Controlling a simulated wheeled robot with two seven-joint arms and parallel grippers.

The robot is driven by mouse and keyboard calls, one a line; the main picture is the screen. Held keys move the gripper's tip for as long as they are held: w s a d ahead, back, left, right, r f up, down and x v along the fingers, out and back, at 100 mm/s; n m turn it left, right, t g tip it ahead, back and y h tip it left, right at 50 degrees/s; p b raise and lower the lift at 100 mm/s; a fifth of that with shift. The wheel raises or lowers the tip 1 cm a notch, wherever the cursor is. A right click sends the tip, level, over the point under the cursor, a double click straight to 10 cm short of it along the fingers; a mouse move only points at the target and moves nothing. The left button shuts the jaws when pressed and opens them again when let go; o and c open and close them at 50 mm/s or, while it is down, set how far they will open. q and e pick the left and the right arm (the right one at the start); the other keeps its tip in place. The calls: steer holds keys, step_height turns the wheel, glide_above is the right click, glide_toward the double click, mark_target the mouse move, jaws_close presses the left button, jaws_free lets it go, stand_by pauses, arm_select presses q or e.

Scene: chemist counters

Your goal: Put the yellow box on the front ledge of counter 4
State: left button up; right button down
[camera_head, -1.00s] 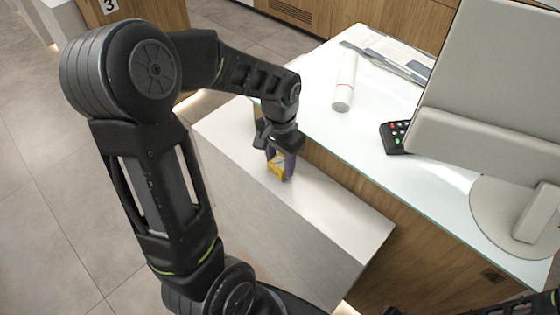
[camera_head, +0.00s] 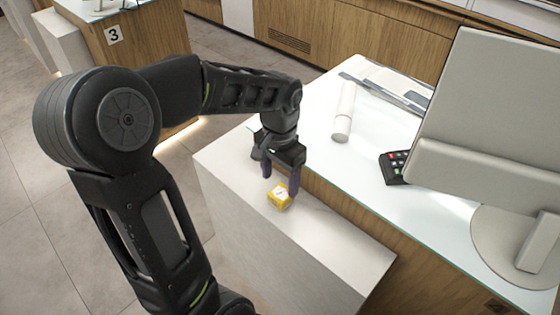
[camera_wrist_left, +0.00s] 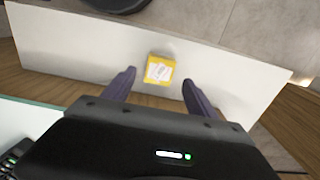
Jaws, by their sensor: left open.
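The yellow box (camera_head: 280,197) rests on the white front ledge (camera_head: 335,240) of the counter, near the middle of its top. It also shows in the left wrist view (camera_wrist_left: 160,70), with a white label on top. My left gripper (camera_head: 281,188) is open just above and behind the box. In the left wrist view the two fingers (camera_wrist_left: 158,80) are spread apart on either side, and the box lies just beyond their tips, with clear gaps. My right gripper is not in view.
The glass-topped counter (camera_head: 365,170) stands behind the ledge. A counter marked 3 (camera_head: 113,35) stands at the far left. Bare ledge lies around the box.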

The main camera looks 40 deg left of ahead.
mark_target(280, 194)
arm_select(q)
step_height(280, 194, up, 6)
steer(key=shift+r, duration=0.25)
steer(key=shift+s, duration=0.1)
stand_by(0.8)
